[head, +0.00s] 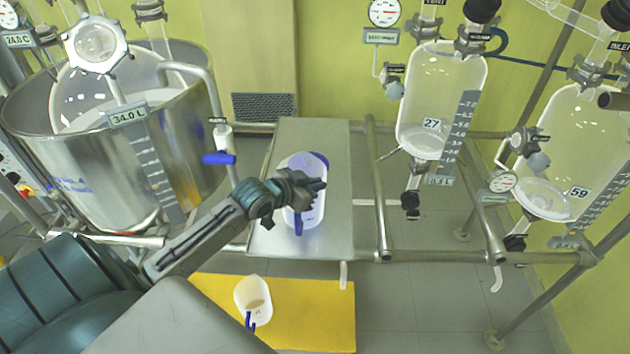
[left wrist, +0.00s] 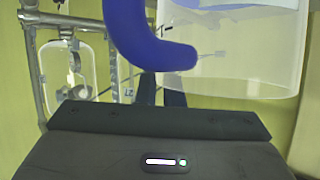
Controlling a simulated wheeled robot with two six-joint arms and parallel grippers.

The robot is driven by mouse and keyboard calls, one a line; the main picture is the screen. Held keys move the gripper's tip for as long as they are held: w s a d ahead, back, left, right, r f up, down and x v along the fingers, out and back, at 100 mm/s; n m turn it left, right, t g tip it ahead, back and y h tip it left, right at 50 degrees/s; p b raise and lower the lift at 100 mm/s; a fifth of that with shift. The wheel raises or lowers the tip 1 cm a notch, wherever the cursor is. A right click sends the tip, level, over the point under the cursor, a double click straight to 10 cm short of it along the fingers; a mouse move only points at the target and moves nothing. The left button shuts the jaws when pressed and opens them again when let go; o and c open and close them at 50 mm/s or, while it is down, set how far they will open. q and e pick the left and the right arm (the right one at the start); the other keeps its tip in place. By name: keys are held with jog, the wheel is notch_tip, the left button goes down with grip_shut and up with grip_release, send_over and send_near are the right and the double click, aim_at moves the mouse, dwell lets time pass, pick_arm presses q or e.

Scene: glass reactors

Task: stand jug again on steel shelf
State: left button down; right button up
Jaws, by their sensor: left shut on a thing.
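A translucent white jug (head: 309,206) with blue parts shows over the steel shelf (head: 340,225) in the middle of the head view. My left gripper (head: 318,184) crosses in front of it and is shut on it, hiding part of its body. In the left wrist view a thick curved blue handle (left wrist: 140,40) and the pale jug wall (left wrist: 250,60) are close above my gripper. The fingertips are hidden there. I cannot tell whether the jug's base touches the shelf. My right gripper is not in view.
A second white jug (head: 253,297) with a blue handle is on the yellow mat (head: 315,310) below the shelf. A large steel vessel (head: 80,165) stands left; a blue-handled valve (head: 219,158) juts toward the shelf. Glass reactors (head: 440,90) and pipe rails (head: 378,190) are right.

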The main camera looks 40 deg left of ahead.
pick_arm(q)
jog(key=shift+r, duration=0.1)
jog(key=c, duration=1.5)
grip_release()
jog(key=shift+c, duration=0.2)
jog(key=shift+s, duration=0.15)
jog(key=v, duration=0.5)
jog(key=shift+s+a, duration=0.1)
jog(key=shift+s, duration=0.05)
jog(key=p+v, duration=0.4)
jog(key=v, duration=0.2)
jog(key=shift+s+r, duration=0.15)
jog(key=shift+r, duration=0.05)
